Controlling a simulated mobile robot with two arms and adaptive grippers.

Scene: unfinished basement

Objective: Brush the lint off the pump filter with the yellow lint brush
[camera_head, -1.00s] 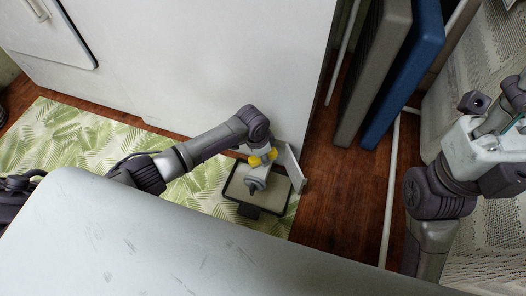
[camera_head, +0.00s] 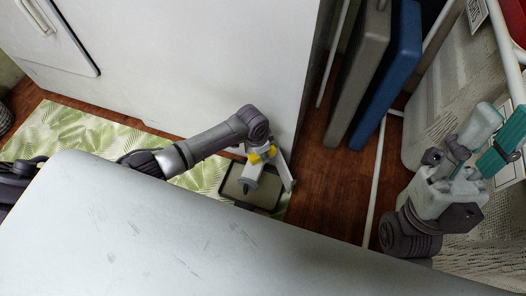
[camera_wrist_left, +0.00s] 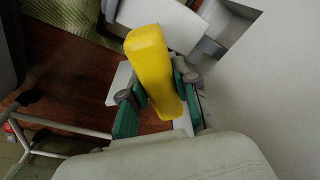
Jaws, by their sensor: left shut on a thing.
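The yellow lint brush (camera_wrist_left: 150,65) is held between the teal fingers of my left gripper (camera_wrist_left: 157,93) in the left wrist view. In the head view only small yellow patches of the brush (camera_head: 256,158) show at my left gripper (camera_head: 262,149), low by the white appliance. A grey, dark-tipped piece (camera_head: 248,179), possibly the pump filter, shows just below the brush, over a shallow tray. I cannot tell whether the brush touches it, and no lint can be made out. My right gripper (camera_head: 508,138), with teal fingers, is raised at the right, away from these things; its opening is unclear.
The dark-rimmed tray (camera_head: 266,198) lies on a leaf-patterned mat (camera_head: 92,131). The white appliance (camera_head: 200,55) stands behind, with a white flap (camera_head: 287,172) near its lower corner. A grey panel (camera_head: 352,75), a blue panel (camera_head: 392,75) and a white rack are to the right.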

